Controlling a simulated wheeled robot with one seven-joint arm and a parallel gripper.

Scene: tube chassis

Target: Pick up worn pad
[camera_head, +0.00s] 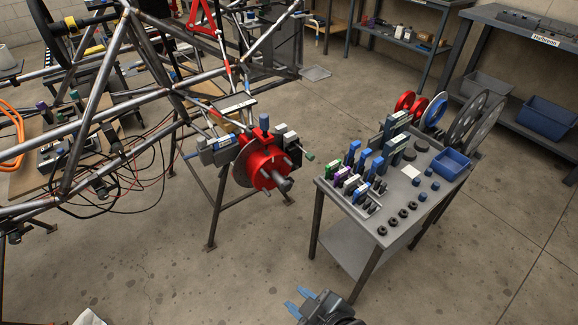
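I cannot tell for certain which piece is the worn pad. A red hub with a brake disc (262,168) is mounted at the end of the tube chassis (100,85), with grey blocks (218,150) and a blue-topped piece (264,122) around it. Several small blocks with green, purple, white and blue tops (357,172) stand in a rack on the cart (400,222). My gripper (294,299) is at the bottom middle, above the floor. Its two blue fingers are apart with nothing seen between them. It is well clear of the hub and the cart.
The cart also holds a blue bin (450,165), several dark round parts (395,224), and discs (467,125) at its back. Cables (120,165) hang at the left chassis. A workbench (530,85) stands at the back right. The floor between hub and cart is clear.

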